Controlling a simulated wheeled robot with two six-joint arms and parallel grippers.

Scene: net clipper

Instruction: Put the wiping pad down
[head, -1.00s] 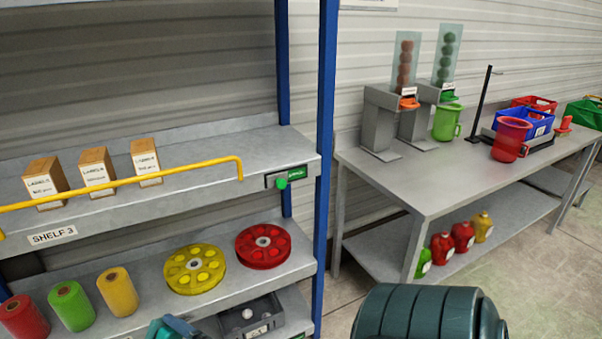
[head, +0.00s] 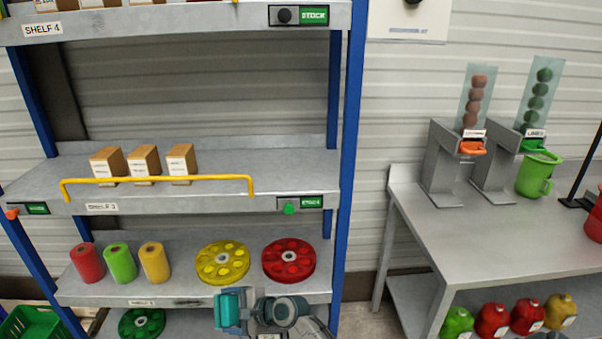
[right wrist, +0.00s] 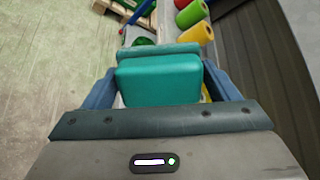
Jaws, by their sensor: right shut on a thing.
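The teal wiping pad (head: 227,308) is held in my right gripper (head: 243,312), in front of the lower shelf at the bottom of the head view. In the right wrist view the pad (right wrist: 160,80) sits between the two blue fingers of my right gripper (right wrist: 160,92), which is shut on it. The pad's gripped sides are partly hidden by the fingers. No surface is seen touching the pad. My left gripper is not in view.
The lower shelf (head: 180,292) holds red, green and yellow rolls, a yellow reel (head: 222,263) and a red reel (head: 289,260). Shelf 3 above has small boxes (head: 143,162) behind a yellow rail (head: 155,181). A grey workbench (head: 440,225) stands right, with dispensers and a green jug (head: 538,175).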

